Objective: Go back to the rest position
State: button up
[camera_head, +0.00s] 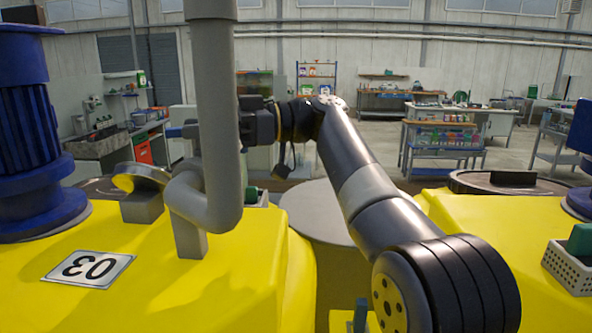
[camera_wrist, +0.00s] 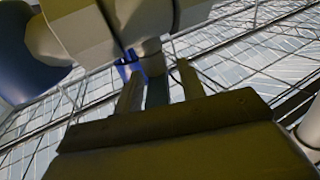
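My gripper (camera_head: 250,127) is at the end of my outstretched arm, at the grey vertical pipe (camera_head: 217,100) in the head view. The pipe hides its front part, and a small bluish piece (camera_head: 183,131) shows just left of the pipe. A blue part (camera_wrist: 128,66) shows beyond the fingertips. I cannot tell whether the fingers touch it.
Yellow tanks stand left and right, the left one with a label 03 (camera_head: 88,268). A blue motor (camera_head: 32,130) is at the left. A pale basket (camera_head: 570,268) sits at the right edge.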

jog(key=shift+s+a+f+t+b, duration=0.15)
jog(key=shift+s+a+t+b, duration=0.05)
jog(key=shift+a+t+b, duration=0.25)
jog(key=shift+d+m+t+y+b, duration=0.25)
jog(key=shift+m+t+b, duration=0.25)
jog(key=shift+m+t, duration=0.5)
jog(key=shift+a+r+m+t, duration=0.1)
jog(key=shift+r+m+t, duration=0.1)
jog(key=shift+m+t, duration=0.7)
jog(key=shift+w+t, duration=0.1)
jog(key=shift+t, duration=0.35)
